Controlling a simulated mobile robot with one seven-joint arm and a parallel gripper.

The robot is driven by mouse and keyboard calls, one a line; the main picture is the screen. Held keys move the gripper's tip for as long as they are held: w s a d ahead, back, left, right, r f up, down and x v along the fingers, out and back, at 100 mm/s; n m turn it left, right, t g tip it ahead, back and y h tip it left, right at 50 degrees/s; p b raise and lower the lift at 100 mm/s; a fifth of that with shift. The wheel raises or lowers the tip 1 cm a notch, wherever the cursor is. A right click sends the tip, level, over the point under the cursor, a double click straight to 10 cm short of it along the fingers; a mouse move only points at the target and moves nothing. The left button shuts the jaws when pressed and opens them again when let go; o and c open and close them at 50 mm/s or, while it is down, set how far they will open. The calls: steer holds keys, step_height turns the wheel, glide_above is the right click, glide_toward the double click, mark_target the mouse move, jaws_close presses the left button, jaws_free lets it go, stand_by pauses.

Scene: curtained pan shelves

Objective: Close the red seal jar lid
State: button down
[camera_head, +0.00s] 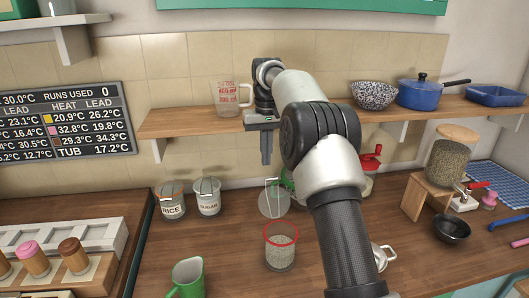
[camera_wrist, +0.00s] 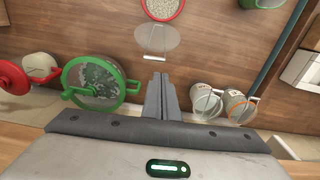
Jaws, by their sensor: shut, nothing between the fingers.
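The red seal jar (camera_head: 281,257) stands on the counter with pale grains in it and a red ring around its mouth. Its clear round lid (camera_head: 272,205) is open, tilted up on the jar's far side with a wire clasp. In the wrist view the jar (camera_wrist: 163,8) is cut off at the top edge, and the lid (camera_wrist: 157,39) lies between it and my fingers. My gripper (camera_head: 266,158) points down behind and above the lid, its fingers together and empty. The fingers (camera_wrist: 161,88) also show in the wrist view, apart from the lid.
RICE (camera_head: 171,205) and SUGAR (camera_head: 208,201) jars stand left. A shelf (camera_head: 190,124) with a measuring cup (camera_head: 230,97) is beside my wrist.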

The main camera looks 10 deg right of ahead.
steer(key=shift+w+a+f, duration=0.1)
steer(key=shift+f, duration=2.7)
steer(key=shift+b, duration=0.8)
